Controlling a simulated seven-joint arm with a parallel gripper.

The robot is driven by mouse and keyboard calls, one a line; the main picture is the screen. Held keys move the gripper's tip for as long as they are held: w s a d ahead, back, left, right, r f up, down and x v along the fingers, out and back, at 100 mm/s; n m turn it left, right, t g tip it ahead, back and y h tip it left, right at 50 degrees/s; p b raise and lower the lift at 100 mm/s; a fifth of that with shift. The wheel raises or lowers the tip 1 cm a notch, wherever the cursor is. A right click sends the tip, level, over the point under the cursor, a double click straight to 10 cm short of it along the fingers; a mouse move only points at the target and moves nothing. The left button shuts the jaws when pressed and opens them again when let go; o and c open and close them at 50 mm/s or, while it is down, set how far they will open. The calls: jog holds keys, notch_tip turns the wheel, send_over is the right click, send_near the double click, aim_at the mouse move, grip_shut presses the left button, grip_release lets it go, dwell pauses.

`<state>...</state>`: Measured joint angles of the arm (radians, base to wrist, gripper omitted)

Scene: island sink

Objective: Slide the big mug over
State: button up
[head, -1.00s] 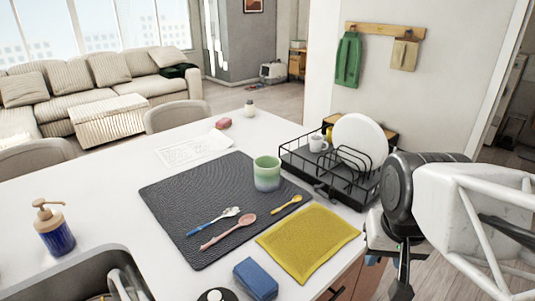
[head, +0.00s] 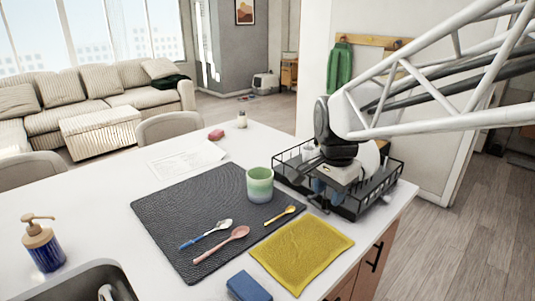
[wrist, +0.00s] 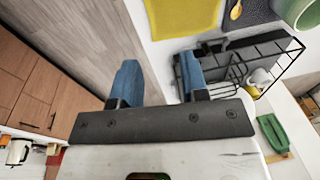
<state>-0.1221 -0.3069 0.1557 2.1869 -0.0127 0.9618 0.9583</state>
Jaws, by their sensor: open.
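The big mug (head: 260,185), a green-to-pale cup, stands upright near the far right of the dark mat (head: 185,215). Part of it shows at the top right corner of the wrist view (wrist: 300,12). My gripper (head: 328,192) is over the dish rack in the head view, to the right of the mug and apart from it. In the wrist view its two blue fingers (wrist: 158,80) are spread with nothing between them. A smaller white cup (wrist: 258,77) sits in the rack and is mostly hidden by my gripper in the head view.
The black wire dish rack (head: 375,192) stands right of the mug. A yellow cloth (head: 300,252) and blue sponge (head: 248,288) lie in front. The mat's left part is clear.

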jog(key=w+a+f+m, duration=0.2)
jog(key=w+a+m, duration=0.2)
jog(key=w, duration=0.4)
jog(key=w+a+f+m, duration=0.25)
jog(key=w+a, duration=0.25)
jog(key=w, duration=0.3)
jog(key=m+g, duration=0.1)
jog(key=m, duration=0.6)
send_over(256, 202)
notch_tip(256, 202, down, 6)
jog(key=shift+w+a+f, duration=0.15)
jog(key=shift+f, duration=0.05)
jog(key=shift+f, duration=0.15)
jog(key=shift+f, duration=3.75)
grip_shut()
